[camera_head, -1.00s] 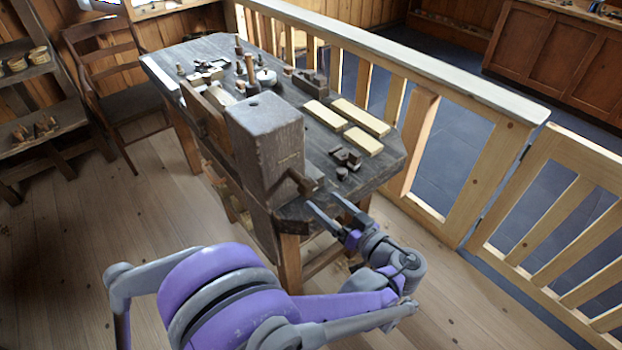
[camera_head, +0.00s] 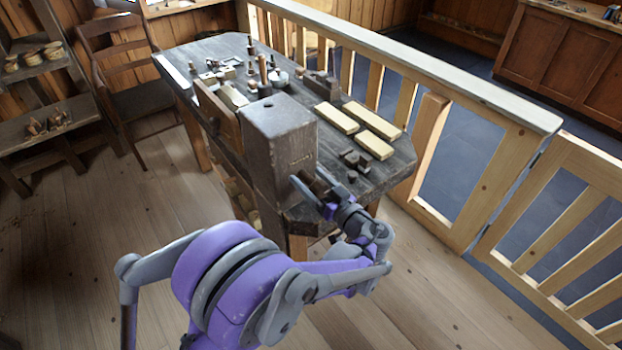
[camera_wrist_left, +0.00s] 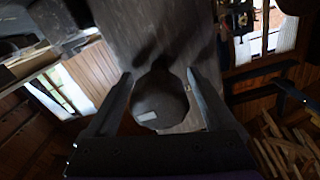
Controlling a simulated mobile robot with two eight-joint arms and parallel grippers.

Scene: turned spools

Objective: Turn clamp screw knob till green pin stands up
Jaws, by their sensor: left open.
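A tall dark wooden block (camera_head: 268,148) stands at the near end of the workbench. A brown clamp screw knob (camera_head: 317,186) sticks out low on its near right side, partly covered by my left gripper. My left gripper (camera_head: 308,179) is open, with one finger on either side of the knob. In the left wrist view the rounded, dark knob (camera_wrist_left: 158,103) with a small pale mark lies between the open fingers of the left gripper (camera_wrist_left: 158,76). I cannot tell whether either finger touches it. I make out no green pin in either view. My right gripper is not in view.
The workbench (camera_head: 303,215) carries several pale wooden bars (camera_head: 374,120), a dark hand plane (camera_head: 316,83) and small dark pieces (camera_head: 357,160). A wooden railing (camera_head: 430,85) runs along its right side. Floor is open at the front left.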

